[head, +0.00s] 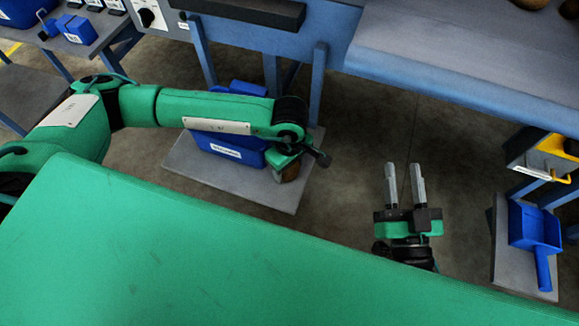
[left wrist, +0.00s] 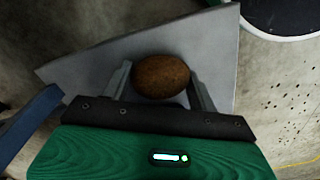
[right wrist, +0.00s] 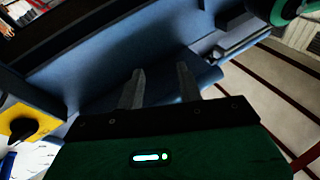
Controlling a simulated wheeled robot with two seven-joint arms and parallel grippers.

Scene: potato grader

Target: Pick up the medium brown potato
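A brown potato (left wrist: 161,76) shows between the fingers of my left gripper (left wrist: 161,84) in the left wrist view. The fingers stand apart, one on each side of it, with a narrow gap at the left finger; contact at the right finger is unclear. In the head view the potato (head: 290,172) shows just below my left gripper (head: 304,160), over a grey low platform (head: 215,182). Whether it rests on the platform is hard to tell. My right gripper (head: 404,185) is open and empty; its fingers also show in the right wrist view (right wrist: 160,85).
A blue bin (head: 232,150) stands on the platform beside my left gripper. A blue-framed bench (head: 460,50) runs across the back right, with potatoes at its top edge. A blue scoop-like container (head: 535,230) lies on a grey stand at right. Bare floor surrounds my right gripper.

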